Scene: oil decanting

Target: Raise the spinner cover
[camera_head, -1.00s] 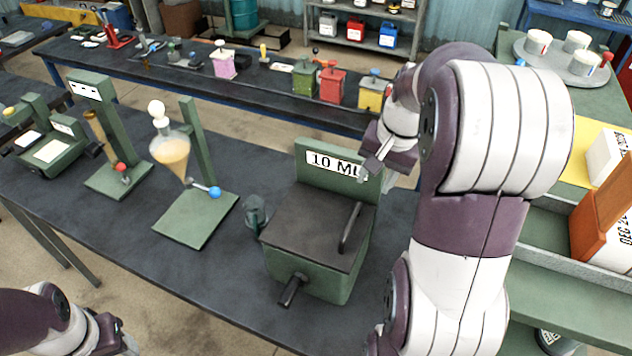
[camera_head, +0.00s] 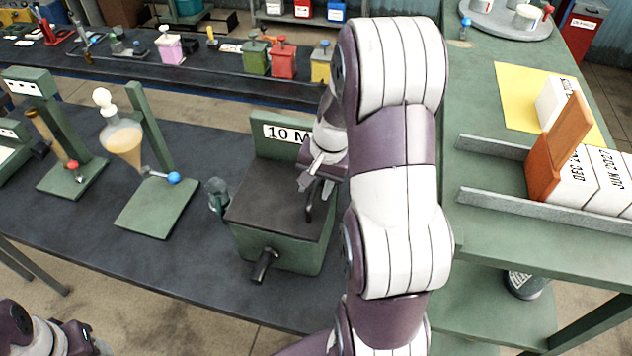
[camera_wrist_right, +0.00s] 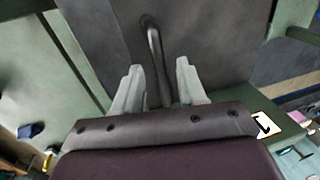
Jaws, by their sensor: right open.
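The spinner is a green box with a flat dark cover (camera_head: 265,205), which lies closed on top. A "10 M..." sign (camera_head: 284,133) stands on its back panel, partly hidden by my right arm. The cover's bar handle (camera_wrist_right: 155,60) stands up at its right side. My right gripper (camera_head: 318,180) is over the right part of the cover. In the right wrist view my right gripper (camera_wrist_right: 157,80) is open, its two fingers on either side of the handle, apart from it. My left gripper is at the bottom left corner of the head view; its fingers are not in view.
A crank (camera_head: 263,266) sticks out of the spinner's front. A small green cup (camera_head: 217,195) is at its left. A funnel with amber oil (camera_head: 123,142) hangs on a green stand further left. A green shelf with an orange-ended box row (camera_head: 560,150) stands at right.

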